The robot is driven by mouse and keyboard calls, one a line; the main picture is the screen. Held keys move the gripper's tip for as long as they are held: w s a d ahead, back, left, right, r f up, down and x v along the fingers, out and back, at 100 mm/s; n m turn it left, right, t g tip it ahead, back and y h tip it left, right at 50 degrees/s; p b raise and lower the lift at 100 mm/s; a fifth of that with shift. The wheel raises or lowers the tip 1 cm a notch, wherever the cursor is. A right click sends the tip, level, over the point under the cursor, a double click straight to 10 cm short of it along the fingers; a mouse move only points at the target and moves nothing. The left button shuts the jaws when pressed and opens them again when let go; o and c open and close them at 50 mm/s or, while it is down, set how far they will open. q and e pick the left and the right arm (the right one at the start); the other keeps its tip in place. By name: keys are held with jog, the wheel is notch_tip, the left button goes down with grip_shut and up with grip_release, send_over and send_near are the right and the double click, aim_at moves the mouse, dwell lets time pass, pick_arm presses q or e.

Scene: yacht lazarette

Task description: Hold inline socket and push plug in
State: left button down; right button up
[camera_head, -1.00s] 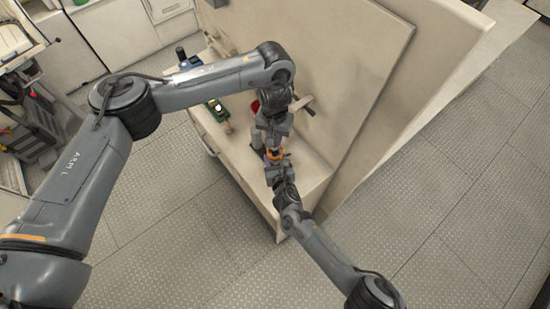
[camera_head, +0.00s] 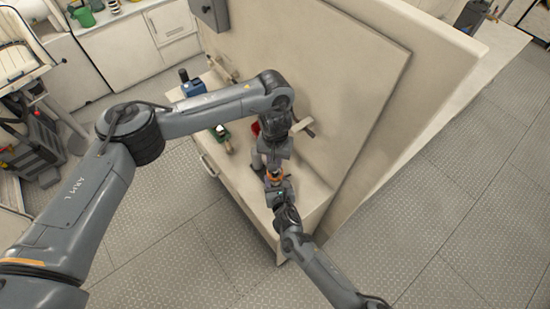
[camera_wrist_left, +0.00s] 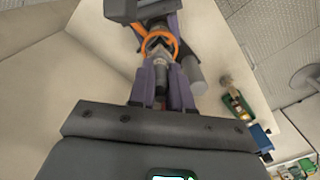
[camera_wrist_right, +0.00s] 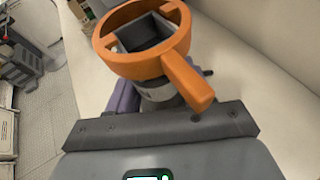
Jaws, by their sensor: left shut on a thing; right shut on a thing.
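My left gripper (camera_wrist_left: 161,92), with purple fingers, is shut on a dark and grey cylindrical piece (camera_wrist_left: 161,72), seemingly the plug. My right gripper (camera_wrist_right: 155,98) is shut on a grey body (camera_wrist_right: 157,92) with an orange ring and lever (camera_wrist_right: 132,62), seemingly the inline socket. The ring has a dark square opening inside. In the left wrist view the orange ring (camera_wrist_left: 160,42) lies straight ahead of the piece in my left gripper. In the head view the ring (camera_head: 274,176) sits between both grippers. Whether the two parts touch or are joined cannot be told.
The parts are above a cream bench (camera_head: 240,195) with a tall panel (camera_head: 330,60) behind.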

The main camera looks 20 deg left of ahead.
pick_arm(q)
jog(key=shift+f, duration=2.2)
dwell(1.5)
jog(key=c, duration=1)
grip_release()
notch_tip(320, 180, up, 12)
pick_arm(e)
jog(key=o, duration=1.3)
jog(key=shift+o, duration=0.2)
